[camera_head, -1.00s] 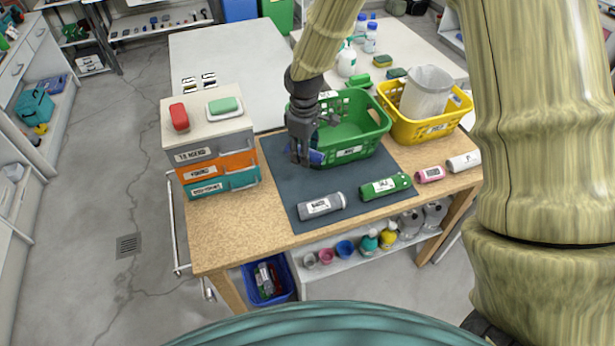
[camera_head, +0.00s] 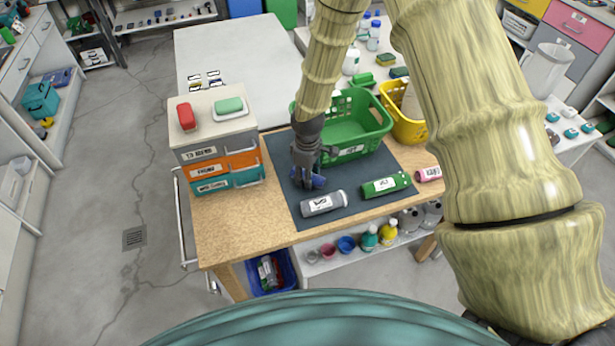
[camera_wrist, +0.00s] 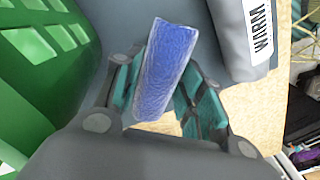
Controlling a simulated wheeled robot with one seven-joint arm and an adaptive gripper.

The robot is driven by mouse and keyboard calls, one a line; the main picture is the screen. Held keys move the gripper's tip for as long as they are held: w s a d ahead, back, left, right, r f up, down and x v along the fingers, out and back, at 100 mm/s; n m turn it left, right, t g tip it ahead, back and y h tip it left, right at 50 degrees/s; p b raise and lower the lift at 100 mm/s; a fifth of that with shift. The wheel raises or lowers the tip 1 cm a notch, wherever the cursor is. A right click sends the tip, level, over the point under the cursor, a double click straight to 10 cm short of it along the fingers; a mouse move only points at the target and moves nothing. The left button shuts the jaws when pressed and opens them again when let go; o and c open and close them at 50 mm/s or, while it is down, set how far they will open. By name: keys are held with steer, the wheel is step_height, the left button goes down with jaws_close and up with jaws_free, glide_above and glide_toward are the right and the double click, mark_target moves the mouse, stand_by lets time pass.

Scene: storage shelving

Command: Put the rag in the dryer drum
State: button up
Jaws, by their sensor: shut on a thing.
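A rolled blue cloth, which looks like the rag (camera_wrist: 166,70), lies between the two teal-padded fingers of my gripper (camera_wrist: 157,88) in the wrist view. My gripper is shut on it. In the head view my gripper (camera_head: 306,182) points down over the dark mat (camera_head: 350,205), in front of the green basket, and the blue rag (camera_head: 318,181) shows at its fingertips. It is close to the mat; I cannot tell whether it touches. I cannot make out a dryer drum in either view.
The green basket (camera_head: 352,152) stands close behind. Stacked drawers (camera_head: 215,155) stand left. A white table (camera_head: 225,55) behind is mostly clear.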

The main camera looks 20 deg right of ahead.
steer(key=shift+f, duration=0.9)
steer(key=shift+f, duration=0.2)
steer(key=o, duration=0.7)
steer(key=shift+r, duration=0.1)
steer(key=shift+r+b, duration=1.85)
steer(key=shift+r, duration=4.25)
